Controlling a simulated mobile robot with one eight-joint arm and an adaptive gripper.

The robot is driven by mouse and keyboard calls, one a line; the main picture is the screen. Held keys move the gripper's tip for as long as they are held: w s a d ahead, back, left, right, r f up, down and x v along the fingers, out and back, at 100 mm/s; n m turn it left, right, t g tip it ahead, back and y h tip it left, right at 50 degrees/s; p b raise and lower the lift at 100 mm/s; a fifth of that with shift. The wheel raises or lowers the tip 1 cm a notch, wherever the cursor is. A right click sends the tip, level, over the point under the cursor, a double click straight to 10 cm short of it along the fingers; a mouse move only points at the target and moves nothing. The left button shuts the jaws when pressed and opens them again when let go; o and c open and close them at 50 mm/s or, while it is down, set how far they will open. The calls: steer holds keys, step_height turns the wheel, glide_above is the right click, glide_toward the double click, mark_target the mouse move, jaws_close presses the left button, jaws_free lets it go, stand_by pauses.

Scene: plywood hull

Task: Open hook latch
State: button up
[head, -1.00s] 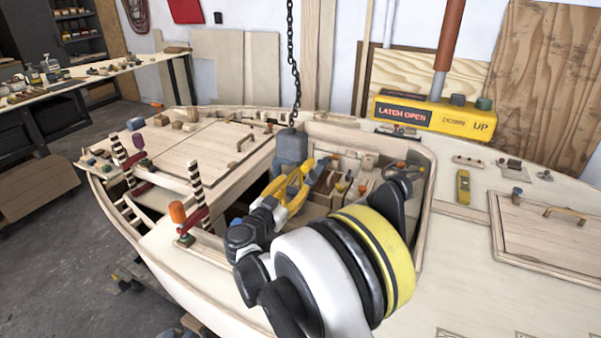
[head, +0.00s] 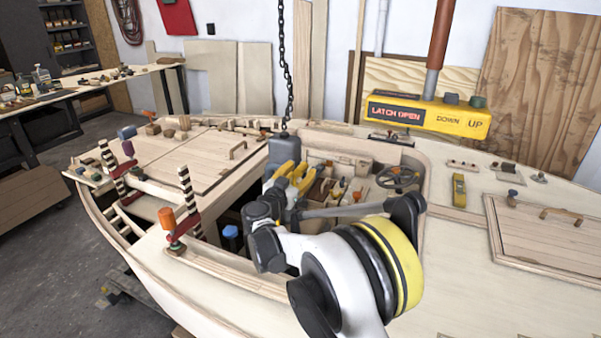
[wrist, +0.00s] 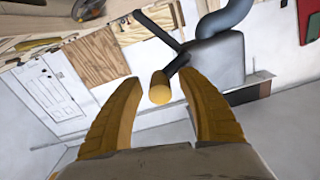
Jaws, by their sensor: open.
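A grey hook block (head: 283,149) hangs on a dark chain (head: 281,65) over the open hatch in the hull. In the wrist view the grey block (wrist: 216,62) carries a dark lever (wrist: 178,64) with a yellow tip (wrist: 159,88). My gripper (head: 297,172) is open, its yellow fingers close to the lower part of the block. In the wrist view the fingers of my gripper (wrist: 164,88) stand apart, with the lever's tip between them and a gap on each side. I cannot tell how deep the tip sits. The block's lower end is hidden in the head view.
A yellow control box (head: 428,114) reads "LATCH OPEN" and has DOWN and UP buttons. The hatch's wooden rim (head: 422,205) surrounds compartments with tools. A clamp with an orange knob (head: 167,217) stands left of my arm. The deck at right is mostly clear.

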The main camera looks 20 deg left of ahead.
jaws_close()
steer(key=shift+r, duration=0.1)
steer(key=n, duration=0.1)
steer(key=r+n, duration=0.1)
steer(key=n, duration=0.1)
steer(key=a+n+p, duration=0.1)
steer(key=shift+r+n, duration=0.25)
steer(key=shift+n, duration=0.05)
steer(key=shift+w+a+r+n+p, duration=0.15)
steer(key=shift+a+n, duration=0.1)
steer(key=shift+n, duration=0.45)
steer(key=shift+s+a+r+n+p, duration=0.15)
steer(key=shift+a+n, duration=0.15)
steer(key=shift+n, duration=0.4)
steer(key=shift+w+a+r+n+p, duration=0.15)
steer(key=shift+a+n, duration=0.1)
steer(key=shift+n, duration=0.45)
jaws_free()
